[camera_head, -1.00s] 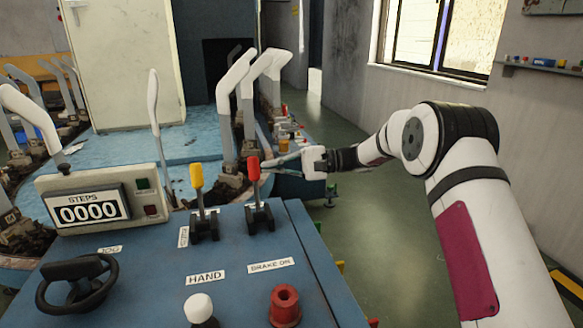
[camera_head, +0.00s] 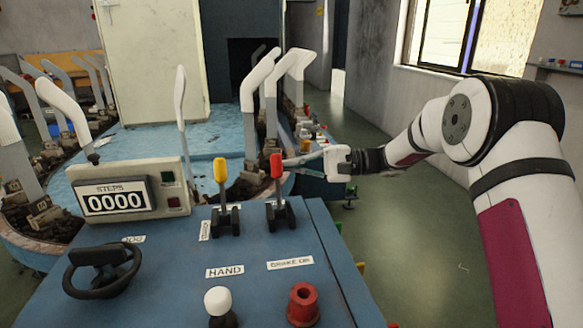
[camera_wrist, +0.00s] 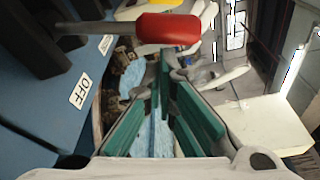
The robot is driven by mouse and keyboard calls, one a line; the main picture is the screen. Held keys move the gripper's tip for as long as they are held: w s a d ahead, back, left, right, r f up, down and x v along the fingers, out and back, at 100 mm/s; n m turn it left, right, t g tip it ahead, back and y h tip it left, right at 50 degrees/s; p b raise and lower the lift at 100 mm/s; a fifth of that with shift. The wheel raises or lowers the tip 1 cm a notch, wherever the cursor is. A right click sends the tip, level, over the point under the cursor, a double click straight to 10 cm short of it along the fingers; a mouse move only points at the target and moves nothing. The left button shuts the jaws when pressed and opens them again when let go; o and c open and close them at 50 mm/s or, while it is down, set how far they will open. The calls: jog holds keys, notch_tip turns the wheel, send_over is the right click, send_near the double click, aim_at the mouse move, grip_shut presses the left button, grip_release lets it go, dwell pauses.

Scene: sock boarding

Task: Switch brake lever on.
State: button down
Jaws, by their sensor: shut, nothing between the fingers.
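The brake lever (camera_head: 277,168) has a red handle on a dark stem and stands nearly upright on the blue console, behind the "BRAKE ON" label (camera_head: 290,263). In the wrist view its red handle (camera_wrist: 168,30) lies across the top, above the fingertips. My gripper (camera_head: 291,161) is shut and empty, reaching in from the right with its tips beside the red handle. In the wrist view the green-padded fingers (camera_wrist: 163,75) converge below the handle. I cannot tell whether they touch it. An "OFF" label (camera_wrist: 82,91) shows on the console in the wrist view.
A yellow lever (camera_head: 221,172) stands just left of the brake lever. A step counter (camera_head: 125,190) reading 0000, a black handwheel (camera_head: 103,267), a white knob (camera_head: 218,300) and a red knob (camera_head: 303,303) are on the console. Pale sock forms (camera_head: 262,75) stand behind. Open floor lies right.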

jog(key=shift+s+d+r+n+b, duration=0.15)
jog(key=shift+s+r+n+b, duration=0.05)
jog(key=shift+s+n+b, duration=0.25)
jog(key=s+d+r+n+y+b, duration=0.1)
jog(key=s+n+b, duration=0.5)
jog(key=b, duration=0.3)
jog(key=shift+d+r+n+y, duration=0.2)
jog(key=shift+d+n+y, duration=0.2)
jog(key=shift+n, duration=0.15)
jog(key=shift+s, duration=0.15)
jog(key=shift+r, duration=0.1)
